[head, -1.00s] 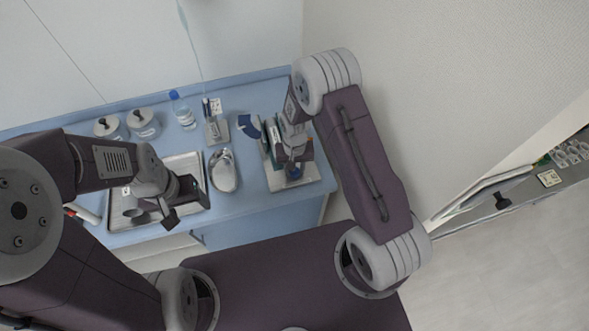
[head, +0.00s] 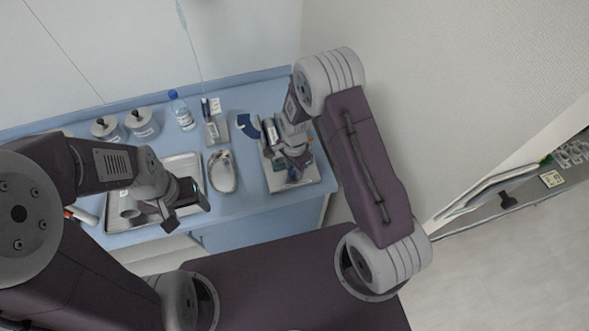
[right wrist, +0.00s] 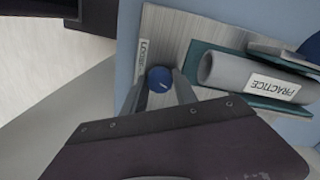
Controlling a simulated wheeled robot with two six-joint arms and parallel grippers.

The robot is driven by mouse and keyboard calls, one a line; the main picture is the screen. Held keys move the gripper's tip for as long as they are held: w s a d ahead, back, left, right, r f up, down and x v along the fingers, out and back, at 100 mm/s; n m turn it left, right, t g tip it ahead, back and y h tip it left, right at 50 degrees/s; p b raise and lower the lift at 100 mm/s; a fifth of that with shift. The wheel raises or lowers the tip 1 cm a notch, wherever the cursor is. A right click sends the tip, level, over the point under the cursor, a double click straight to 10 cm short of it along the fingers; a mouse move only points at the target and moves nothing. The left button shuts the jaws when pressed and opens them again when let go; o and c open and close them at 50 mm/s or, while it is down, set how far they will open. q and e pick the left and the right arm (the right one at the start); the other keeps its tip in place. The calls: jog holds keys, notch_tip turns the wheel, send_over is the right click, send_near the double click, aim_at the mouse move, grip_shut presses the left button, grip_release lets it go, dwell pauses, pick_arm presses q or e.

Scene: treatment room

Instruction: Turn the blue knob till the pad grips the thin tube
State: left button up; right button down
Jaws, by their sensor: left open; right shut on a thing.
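The blue knob (right wrist: 159,79) sits on the metal plate (right wrist: 166,30) and has a pale mark on its top. My right gripper (right wrist: 159,90) is shut on the knob, one finger on each side. Beside it a grey cylinder (right wrist: 232,72) labelled PRACTICE lies on a teal pad (right wrist: 200,52). A label reading LOOSE (right wrist: 142,55) is near the knob. I cannot make out the thin tube or whether a pad touches it. In the head view my left gripper (head: 187,209) is open and empty above the front of the tray.
A metal tray (head: 187,160) lies at the left of the blue counter (head: 235,205). A kidney dish (head: 222,172), a bottle (head: 181,111) and two lidded jars (head: 140,118) stand around it. The wall is close on the right.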

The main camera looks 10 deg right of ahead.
aim_at(294, 171)
jog(key=m, duration=1.1)
jog(key=shift+m+b, duration=0.35)
jog(key=shift+m, duration=0.05)
dwell(0.4)
jog(key=c, duration=1)
grip_release()
jog(key=shift+o, duration=0.2)
jog(key=shift+r, duration=0.1)
jog(key=shift+r, duration=0.35)
notch_tip(294, 171, up, 8)
jog(key=shift+r+b, duration=0.15)
jog(key=shift+b, duration=0.55)
